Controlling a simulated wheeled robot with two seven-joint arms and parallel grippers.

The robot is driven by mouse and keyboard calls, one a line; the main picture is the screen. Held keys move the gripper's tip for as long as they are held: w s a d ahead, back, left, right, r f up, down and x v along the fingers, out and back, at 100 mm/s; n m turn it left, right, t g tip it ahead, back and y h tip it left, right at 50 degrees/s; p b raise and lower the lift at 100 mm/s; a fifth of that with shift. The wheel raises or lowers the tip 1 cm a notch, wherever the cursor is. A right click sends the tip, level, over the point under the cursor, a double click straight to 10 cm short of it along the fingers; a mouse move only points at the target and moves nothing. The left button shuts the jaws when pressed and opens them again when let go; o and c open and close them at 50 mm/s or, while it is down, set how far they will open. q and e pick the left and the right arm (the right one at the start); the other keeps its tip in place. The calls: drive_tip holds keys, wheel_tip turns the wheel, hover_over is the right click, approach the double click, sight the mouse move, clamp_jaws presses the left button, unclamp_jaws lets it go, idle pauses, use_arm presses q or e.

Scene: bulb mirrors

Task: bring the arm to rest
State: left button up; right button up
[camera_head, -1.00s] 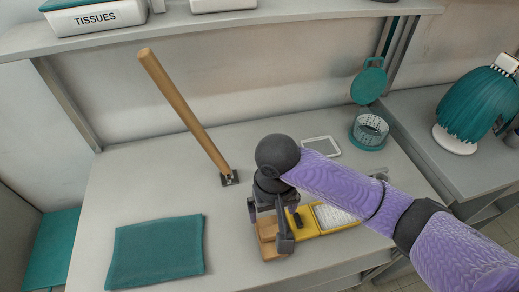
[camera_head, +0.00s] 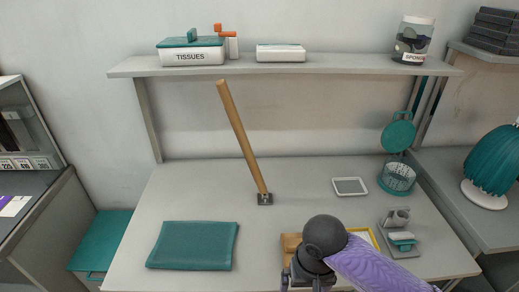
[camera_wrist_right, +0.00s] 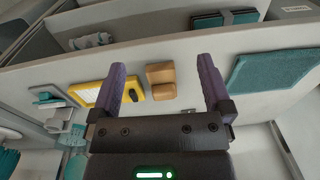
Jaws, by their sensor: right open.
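My right arm reaches in from the lower right in the head view, with a purple sleeve-like link and a dark round joint. My right gripper (camera_wrist_right: 163,80) is open and empty, its two purple fingers spread wide in the right wrist view. It is low in the head view, mostly below the frame edge. A wooden block (camera_wrist_right: 160,82) and a yellow tray (camera_wrist_right: 92,93) lie beyond the fingers, apart from them. In the head view the arm partly covers the wooden block (camera_head: 290,243) and the yellow tray (camera_head: 365,234). My left gripper is not in view.
A wooden-handled tool (camera_head: 240,130) stands tilted on the table (camera_head: 180,200). A teal cloth (camera_head: 193,246) lies at left. A white-framed pad (camera_head: 349,187), a mesh basket (camera_head: 397,179) and a grey holder (camera_head: 401,240) are at right. A shelf (camera_head: 300,69) spans the back.

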drive_tip(key=s+d+f+m+t+b, duration=0.1)
drive_tip(key=d+f, duration=0.1)
drive_tip(key=f, duration=0.8)
drive_tip(key=s+d+f+t+b, duration=0.1)
drive_tip(key=d+f+b, duration=0.1)
drive_tip(key=f, duration=0.9)
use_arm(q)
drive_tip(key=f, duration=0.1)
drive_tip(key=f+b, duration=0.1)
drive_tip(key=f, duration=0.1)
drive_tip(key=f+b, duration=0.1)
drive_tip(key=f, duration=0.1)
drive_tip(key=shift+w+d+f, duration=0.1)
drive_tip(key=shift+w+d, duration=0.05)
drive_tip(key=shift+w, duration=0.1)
use_arm(e)
drive_tip(key=s+d+f+n, duration=0.1)
drive_tip(key=s+f, duration=0.4)
drive_tip(key=s, duration=0.3)
drive_tip(key=s+d+f+n+g, duration=0.1)
drive_tip(key=s+d+f, duration=0.1)
drive_tip(key=s+f, duration=0.3)
drive_tip(key=s+d+f+n, duration=0.1)
drive_tip(key=s+f, duration=0.4)
drive_tip(key=s, duration=0.8)
drive_tip(key=shift+d+g+h, duration=0.3)
drive_tip(key=shift+d+h, duration=0.1)
drive_tip(key=shift+d, duration=0.25)
